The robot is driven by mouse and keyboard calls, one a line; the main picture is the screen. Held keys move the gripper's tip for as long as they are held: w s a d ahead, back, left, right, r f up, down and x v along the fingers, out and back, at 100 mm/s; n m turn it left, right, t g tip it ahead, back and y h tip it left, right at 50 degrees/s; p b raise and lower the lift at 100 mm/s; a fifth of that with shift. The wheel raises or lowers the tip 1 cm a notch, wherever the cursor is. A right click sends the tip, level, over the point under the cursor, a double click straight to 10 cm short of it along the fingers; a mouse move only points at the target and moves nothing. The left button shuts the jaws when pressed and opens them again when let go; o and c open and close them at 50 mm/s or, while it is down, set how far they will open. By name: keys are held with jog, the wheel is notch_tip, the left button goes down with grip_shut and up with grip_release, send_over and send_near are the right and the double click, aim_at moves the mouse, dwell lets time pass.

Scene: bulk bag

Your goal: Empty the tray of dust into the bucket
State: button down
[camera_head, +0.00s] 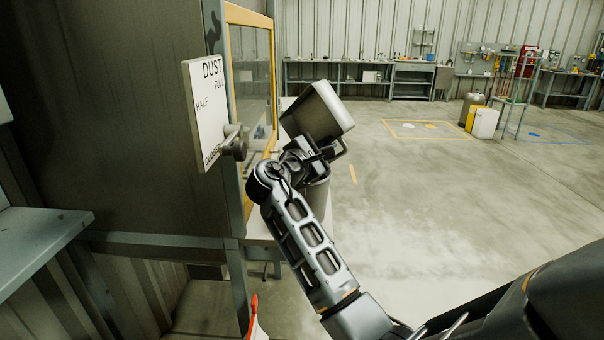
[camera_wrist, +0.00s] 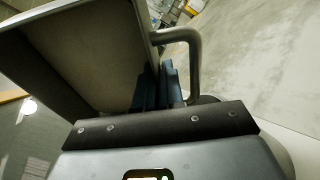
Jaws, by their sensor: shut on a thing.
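The pale grey tray (camera_head: 325,108) is held up and steeply tilted in the head view. No dust can be made out on the tray face I see. A grey cylinder (camera_head: 318,196) stands below the tray, partly hidden by my arm; it may be the bucket, but I cannot tell for sure. Its inside is hidden.
A dust gauge sign (camera_head: 203,110) with a lever knob (camera_head: 234,143) stands close at the left on a dark cabinet (camera_head: 110,120). A yellow-framed window (camera_head: 250,85) is behind it. Open concrete floor (camera_head: 440,220) lies to the right. Yellow and white bins (camera_head: 484,122) stand far off.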

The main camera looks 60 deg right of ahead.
dwell(0.4)
jog(key=shift+a+f+h+b, duration=0.1)
jog(key=shift+f+h+b, duration=0.3)
jog(key=shift+b, duration=0.75)
jog(key=shift+a+r+h+b, duration=0.1)
jog(key=shift+r+h+b, duration=0.15)
jog(key=shift+h+b, duration=0.35)
jog(key=shift+r, duration=0.3)
jog(key=p, duration=0.2)
jog(key=shift+r+y+p, duration=0.35)
jog(key=shift+y+p, duration=0.05)
jog(key=y+p, duration=0.1)
jog(key=p, duration=0.2)
jog(key=y+p, duration=0.1)
jog(key=p, duration=0.2)
jog(key=shift+d+f, duration=0.1)
jog(key=shift+d, duration=0.2)
jog(key=shift+f+y, duration=0.3)
jog(key=shift+y, duration=0.2)
jog(key=shift+s+d+f+m+t+y, duration=0.1)
jog(key=shift+d+f+m+t+y, duration=0.15)
jog(key=shift+y, duration=0.65)
